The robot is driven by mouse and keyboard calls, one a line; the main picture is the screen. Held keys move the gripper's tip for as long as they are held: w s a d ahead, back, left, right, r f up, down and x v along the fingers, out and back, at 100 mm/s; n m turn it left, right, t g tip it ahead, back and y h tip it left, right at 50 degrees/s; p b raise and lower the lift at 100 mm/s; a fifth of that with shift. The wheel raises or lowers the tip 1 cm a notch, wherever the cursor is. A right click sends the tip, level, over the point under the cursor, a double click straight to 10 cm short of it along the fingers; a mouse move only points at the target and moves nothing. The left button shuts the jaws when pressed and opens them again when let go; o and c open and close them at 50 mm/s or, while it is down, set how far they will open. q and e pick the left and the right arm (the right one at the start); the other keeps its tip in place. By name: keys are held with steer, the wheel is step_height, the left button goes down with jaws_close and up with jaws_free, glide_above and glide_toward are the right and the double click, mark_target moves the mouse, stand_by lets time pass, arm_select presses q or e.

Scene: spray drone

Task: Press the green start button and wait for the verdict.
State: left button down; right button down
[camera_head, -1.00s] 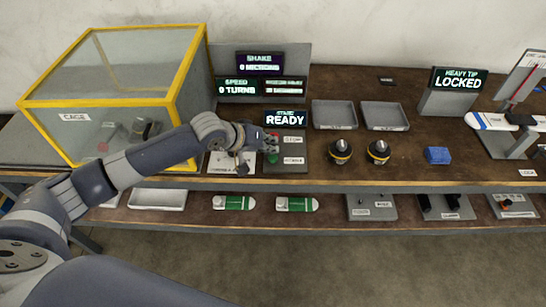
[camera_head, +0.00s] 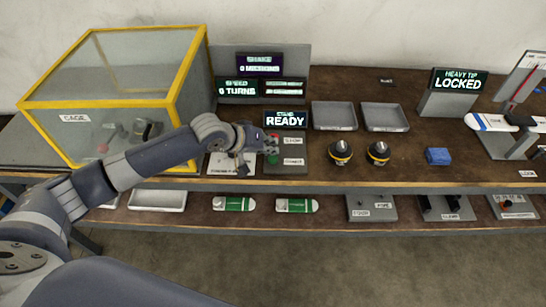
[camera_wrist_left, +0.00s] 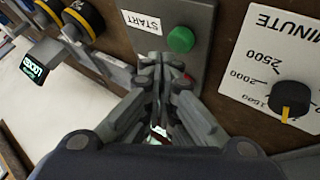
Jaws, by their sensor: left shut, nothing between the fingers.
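The green start button (camera_wrist_left: 181,40) sits on a grey panel beside a START label (camera_wrist_left: 142,22) in the left wrist view. In the head view the green button (camera_head: 272,160) shows just below my left gripper (camera_head: 268,147). My left gripper (camera_wrist_left: 160,62) is shut and empty, its fingertips over the panel just short of the green button and apart from it in the picture. A red button (camera_head: 273,136) is partly hidden by the gripper. The display (camera_head: 286,119) above the panel reads READY. My right gripper is not in view.
A yellow-framed glass cage (camera_head: 110,100) stands left of the panel. A black dial (camera_wrist_left: 290,96) on a white plate is beside it. Another display (camera_head: 458,79) reads LOCKED.

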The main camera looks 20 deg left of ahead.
arm_select(q)
steer(key=shift+f, duration=0.15)
steer(key=shift+f, duration=0.25)
steer(key=shift+f, duration=0.1)
stand_by(0.4)
